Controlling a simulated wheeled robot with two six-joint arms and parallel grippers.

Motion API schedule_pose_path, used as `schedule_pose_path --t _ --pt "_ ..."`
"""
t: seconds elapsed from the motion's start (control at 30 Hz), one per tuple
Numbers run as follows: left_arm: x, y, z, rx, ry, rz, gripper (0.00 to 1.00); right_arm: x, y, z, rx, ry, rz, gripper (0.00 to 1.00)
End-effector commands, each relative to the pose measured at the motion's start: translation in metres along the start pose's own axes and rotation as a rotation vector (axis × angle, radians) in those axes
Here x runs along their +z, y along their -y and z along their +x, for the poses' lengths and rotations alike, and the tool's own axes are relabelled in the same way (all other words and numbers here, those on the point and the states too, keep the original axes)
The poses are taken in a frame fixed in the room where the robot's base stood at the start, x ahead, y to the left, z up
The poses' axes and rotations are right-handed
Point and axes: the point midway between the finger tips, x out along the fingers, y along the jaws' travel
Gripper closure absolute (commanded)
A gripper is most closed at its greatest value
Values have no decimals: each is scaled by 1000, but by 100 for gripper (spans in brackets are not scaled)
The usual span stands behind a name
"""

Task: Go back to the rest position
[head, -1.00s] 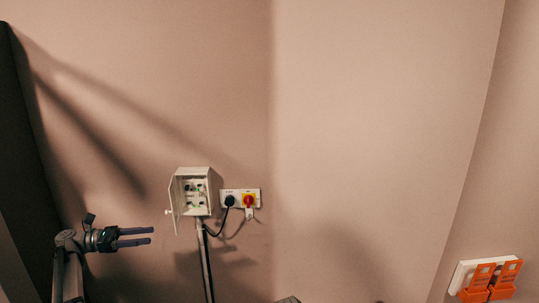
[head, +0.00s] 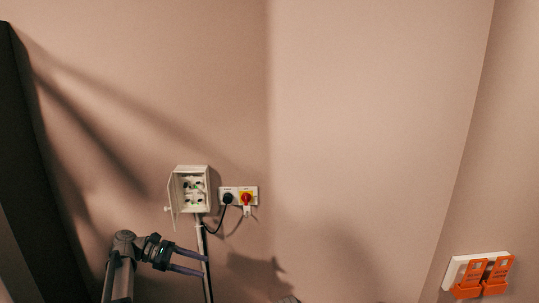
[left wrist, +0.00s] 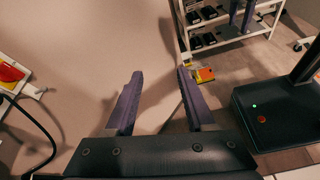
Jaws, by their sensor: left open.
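My left gripper (head: 206,265) is in the lower left of the head view, its two dark fingers apart and pointing right. Nothing is between them. The fingers overlap the grey post below the open white box in the picture; I cannot tell the gap in depth. In the left wrist view the left gripper (left wrist: 160,74) also shows open and empty.
An open white box (head: 194,188) and a switch panel (head: 226,189) with a red-yellow knob (head: 247,199) and black cable are on the wall. Orange tags (head: 484,277) hang lower right. The left wrist view shows a rack (left wrist: 222,42) and dark unit (left wrist: 275,112).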

Motion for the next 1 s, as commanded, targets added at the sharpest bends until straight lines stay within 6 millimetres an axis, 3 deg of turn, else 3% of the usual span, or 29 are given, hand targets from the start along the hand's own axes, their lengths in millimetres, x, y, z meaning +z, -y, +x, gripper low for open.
schedule_pose_path --t 0.03,0.2,0.3,0.4,0.5,0.63,0.8,1.0 --pt "4 18 31 -52 -49 55 46 0 0 0 0 0 0 50" --pt "-2 89 129 -307 -278 364 46 0 0 0 0 0 0 50" --pt "-7 136 166 -497 -400 588 46 0 0 0 0 0 0 50" --pt "-12 178 188 -699 -497 820 46 0 0 0 0 0 0 50" --pt "-15 212 195 -897 -566 1033 46 0 0 0 0 0 0 50" --pt "-16 238 194 -1108 -618 1247 46 0 0 0 0 0 0 50" --pt "-15 250 190 -1267 -646 1396 46 0 0 0 0 0 0 50" --pt "-15 250 188 -1303 -651 1427 46 0 0 0 0 0 0 50"
